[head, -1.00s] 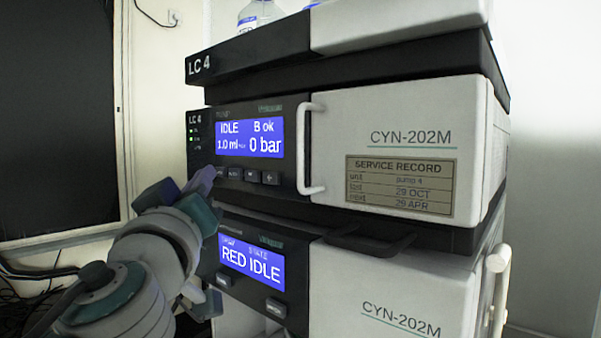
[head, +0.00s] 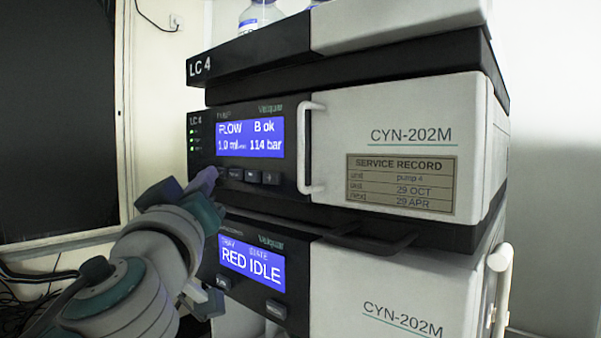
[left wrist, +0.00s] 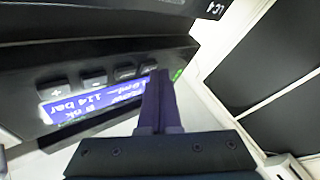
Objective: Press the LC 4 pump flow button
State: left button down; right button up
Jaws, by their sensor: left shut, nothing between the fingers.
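The LC 4 pump module (head: 200,165) is in the middle of the stack. Its blue display (head: 250,137) reads FLOW, 1.0 ml, B ok and 114 bar. A row of dark buttons (head: 250,175) sits below the display. My left gripper (head: 212,174) is shut and empty, its purple fingertips at the left end of that row. In the left wrist view the shut fingers (left wrist: 158,80) reach the end of the button row, beside the upside-down display (left wrist: 85,108). The fingertips cover part of the leftmost button, and I cannot tell whether they touch it. My right gripper is not in view.
A lower module (head: 250,263) reads RED IDLE and has its own buttons, close beneath my left gripper. A white handle (head: 313,148) stands out right of the pump buttons. Bottles (head: 262,14) stand on top. Open space lies left of the stack.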

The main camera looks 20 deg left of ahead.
pick_arm(q)
jog(key=shift+s+a, duration=0.2)
jog(key=shift+s, duration=0.35)
jog(key=shift+s, duration=0.1)
jog(key=shift+s+a, duration=0.3)
jog(key=shift+s, duration=0.45)
jog(key=shift+s+a, duration=0.35)
jog(key=shift+s, duration=0.4)
jog(key=shift+s+a, duration=0.3)
jog(key=shift+s, duration=0.45)
jog(key=s+f+m+g+h, duration=0.1)
jog(key=s+f+m+g, duration=0.1)
jog(key=s+f+g, duration=0.6)
jog(key=s+f+m+g+h, duration=0.2)
jog(key=s+f, duration=0.2)
jog(key=f, duration=0.7)
jog(key=s+d+f+m+g+h, duration=0.3)
jog(key=s+d+m, duration=0.15)
jog(key=s, duration=0.25)
jog(key=s+d+f+m+g+h, duration=0.2)
jog(key=s+d+f+m+g, duration=0.15)
jog(key=s+d, duration=0.3)
notch_tip(320, 180, up, 14)
jog(key=a+p, duration=0.1)
jog(key=p, duration=1.3)
jog(key=shift+w, duration=0.4)
